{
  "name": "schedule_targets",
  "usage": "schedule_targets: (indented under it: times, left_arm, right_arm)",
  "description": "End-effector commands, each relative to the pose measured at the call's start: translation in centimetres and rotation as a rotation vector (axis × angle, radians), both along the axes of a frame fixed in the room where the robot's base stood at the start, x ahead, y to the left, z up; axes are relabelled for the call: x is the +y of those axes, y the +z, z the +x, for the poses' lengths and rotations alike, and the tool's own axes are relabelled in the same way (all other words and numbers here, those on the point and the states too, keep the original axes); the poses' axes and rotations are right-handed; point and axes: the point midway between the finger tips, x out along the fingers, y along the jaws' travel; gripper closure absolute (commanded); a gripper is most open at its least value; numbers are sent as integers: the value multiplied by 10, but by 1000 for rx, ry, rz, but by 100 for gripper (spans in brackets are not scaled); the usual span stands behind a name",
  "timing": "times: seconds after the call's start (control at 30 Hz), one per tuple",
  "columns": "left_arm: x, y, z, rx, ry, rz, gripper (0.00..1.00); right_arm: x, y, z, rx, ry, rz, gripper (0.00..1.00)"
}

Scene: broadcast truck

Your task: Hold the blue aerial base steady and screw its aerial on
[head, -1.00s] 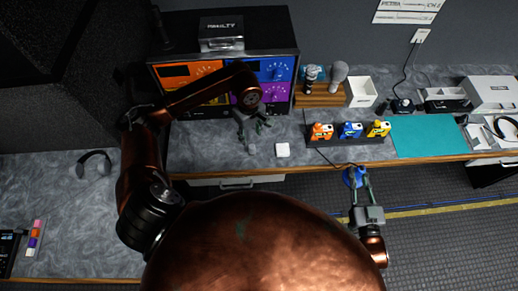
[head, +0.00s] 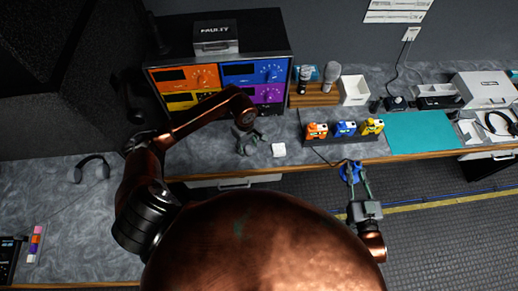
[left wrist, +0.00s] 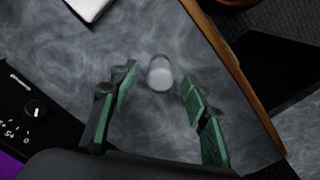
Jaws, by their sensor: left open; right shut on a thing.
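The blue aerial base (head: 350,171) is between the fingers of my right gripper (head: 352,180), which is shut on it. It is held just off the front edge of the counter, over the floor. My left gripper (head: 251,144) is open over the counter, left of a white square block (head: 279,150). In the left wrist view, a pale grey, round-topped piece (left wrist: 160,73) shows between and just beyond the open fingers (left wrist: 155,88), touching neither. I cannot tell whether it is the aerial. A thin dark line runs toward the blue base; I cannot tell whether it is a cable.
Orange, blue and yellow units stand in a dark rack (head: 343,141) near the counter's front. Behind are microphones on a wooden stand (head: 307,96) and a white box (head: 354,91). A panelled equipment cabinet (head: 218,75) stands behind my left arm. A teal mat (head: 420,132) is clear.

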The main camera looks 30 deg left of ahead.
Motion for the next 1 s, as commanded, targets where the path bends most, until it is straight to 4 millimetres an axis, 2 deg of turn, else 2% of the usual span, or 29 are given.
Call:
schedule_targets:
  times: [0.03, 0.2, 0.57, 1.0]
  left_arm:
    - [-1, -6, -2, 4, 3, -3, 57]
    - [0, -23, 0, 0, 1, -1, 57]
    - [0, -26, 0, -1, 0, 0, 57]
    - [0, -26, 0, 0, 0, 1, 86]
  right_arm:
    - [0, 7, 0, -4, 0, 1, 100]
    - [0, 8, 0, -4, 1, 1, 100]
    - [0, 8, 0, -4, 1, 1, 100]
    - [0, 8, 0, -4, 0, 1, 100]
